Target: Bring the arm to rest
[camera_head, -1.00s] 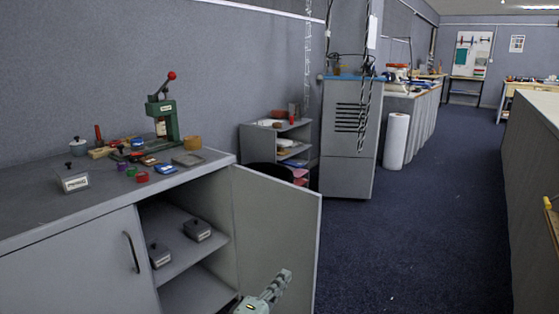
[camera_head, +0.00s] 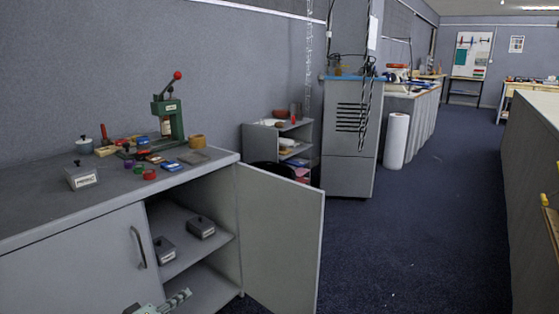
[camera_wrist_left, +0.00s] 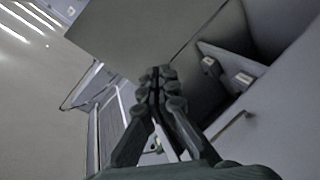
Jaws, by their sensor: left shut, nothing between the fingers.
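My left gripper (camera_head: 180,297) shows at the bottom edge of the head view, in front of the open cabinet's lower part. Its fingers are shut with nothing between them. In the left wrist view its closed fingertips (camera_wrist_left: 158,76) are at the middle, apart from the cabinet. The rest of the left arm is out of the head view. My right gripper is in neither view.
The grey cabinet door (camera_head: 280,240) stands open to the right of my gripper. The closed door (camera_head: 75,270) has a handle (camera_head: 138,247). Two lidded boxes (camera_head: 201,227) (camera_head: 164,249) sit on the inner shelf. Blue floor (camera_head: 430,230) is clear to the right.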

